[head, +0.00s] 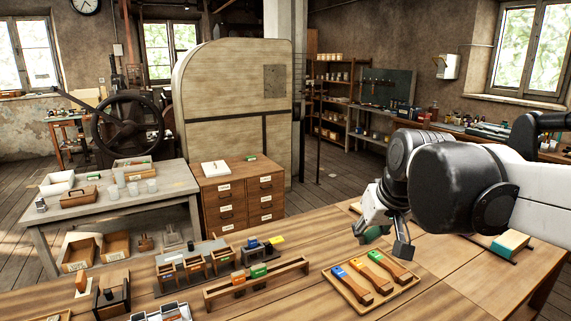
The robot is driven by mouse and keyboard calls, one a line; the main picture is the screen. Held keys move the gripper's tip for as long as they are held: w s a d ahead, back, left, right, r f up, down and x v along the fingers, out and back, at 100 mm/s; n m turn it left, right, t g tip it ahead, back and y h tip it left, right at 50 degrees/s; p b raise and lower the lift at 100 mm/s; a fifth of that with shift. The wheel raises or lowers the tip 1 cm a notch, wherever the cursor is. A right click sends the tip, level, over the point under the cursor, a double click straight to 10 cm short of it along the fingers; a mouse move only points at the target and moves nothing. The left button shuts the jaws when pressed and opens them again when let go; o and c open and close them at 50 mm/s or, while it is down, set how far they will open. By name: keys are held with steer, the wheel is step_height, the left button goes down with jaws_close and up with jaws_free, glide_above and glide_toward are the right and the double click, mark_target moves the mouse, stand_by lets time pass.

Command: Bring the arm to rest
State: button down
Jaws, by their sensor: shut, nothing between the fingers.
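My arm (455,185) reaches in from the right edge over the wooden bench. My gripper (388,240) hangs above the bench, just behind and above a wooden tray with brushes. It is shut and I see nothing held in it. The black arm link and white joint hide part of the bench's right side and some shelves behind.
A grey table (120,203), a drawer cabinet (240,196) and a handwheel (127,122) stand behind.

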steer(key=s+d+f+t, duration=0.1)
steer(key=s+f, duration=0.3)
steer(key=s, duration=0.4)
steer(key=s+d+f+m+h, duration=0.1)
steer(key=s+f, duration=0.3)
steer(key=s, duration=0.4)
steer(key=shift+d+f+t, duration=0.25)
steer(key=shift+d+t, duration=0.15)
steer(key=shift+d, duration=0.4)
